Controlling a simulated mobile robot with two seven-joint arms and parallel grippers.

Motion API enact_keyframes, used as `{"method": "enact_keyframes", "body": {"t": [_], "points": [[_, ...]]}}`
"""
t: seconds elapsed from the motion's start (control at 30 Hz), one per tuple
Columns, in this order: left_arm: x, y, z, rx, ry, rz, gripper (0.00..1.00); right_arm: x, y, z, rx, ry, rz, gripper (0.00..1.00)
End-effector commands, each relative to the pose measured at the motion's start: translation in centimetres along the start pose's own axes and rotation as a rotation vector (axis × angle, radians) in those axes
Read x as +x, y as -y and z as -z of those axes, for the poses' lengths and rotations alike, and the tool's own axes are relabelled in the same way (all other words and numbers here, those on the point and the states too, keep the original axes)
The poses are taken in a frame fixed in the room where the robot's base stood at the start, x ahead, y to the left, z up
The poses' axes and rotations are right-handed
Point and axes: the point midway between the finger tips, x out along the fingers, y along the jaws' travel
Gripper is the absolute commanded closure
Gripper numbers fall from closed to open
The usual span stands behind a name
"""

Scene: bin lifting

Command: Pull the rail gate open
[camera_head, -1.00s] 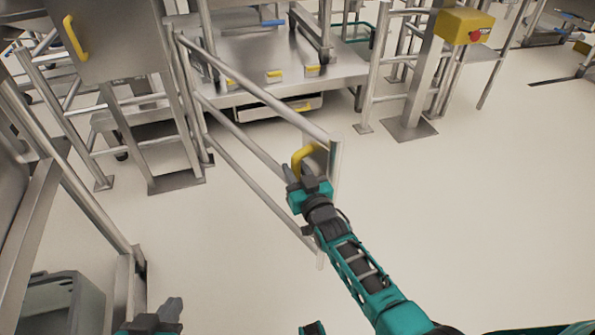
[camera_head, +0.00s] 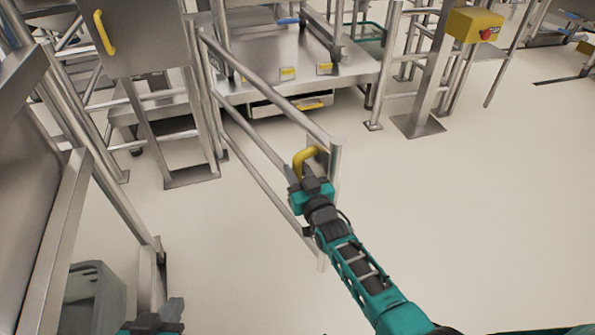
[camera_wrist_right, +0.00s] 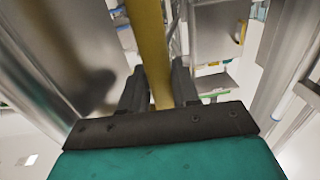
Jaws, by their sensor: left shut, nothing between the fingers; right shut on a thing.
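The rail gate (camera_head: 262,90) is a set of steel tubes hinged at a post on its left, standing swung out towards me at an angle. Its yellow handle (camera_head: 300,158) sits near the free end post (camera_head: 334,170). My right gripper (camera_head: 304,174) is shut on the yellow handle. In the right wrist view the handle (camera_wrist_right: 150,50) runs between the two dark fingers (camera_wrist_right: 160,88). My left gripper (camera_head: 172,312) is at the bottom left edge, shut and empty, away from the gate.
A grey bin (camera_head: 90,296) stands at the lower left beside a steel frame (camera_head: 70,220). A post with a yellow button box (camera_head: 472,25) stands right of the gateway. A steel platform (camera_head: 300,75) lies behind. The floor (camera_head: 480,210) on the right is clear.

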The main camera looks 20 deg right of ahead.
Motion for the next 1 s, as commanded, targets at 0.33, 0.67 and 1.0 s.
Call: {"method": "enact_keyframes", "body": {"t": [0.33,0.67,1.0], "points": [[0.0,0.06,-0.02,0.0,0.001,0.001,1.0,-0.07,-0.02,-0.05,-0.002,0.0,0.0,1.0],[0.0,0.07,-0.02,0.0,0.0,0.001,1.0,-0.11,-0.06,-0.1,-0.002,0.001,0.0,1.0],[-0.01,0.05,-0.03,0.0,0.001,0.001,1.0,-0.08,-0.07,-0.07,-0.001,0.001,-0.001,0.52]]}}
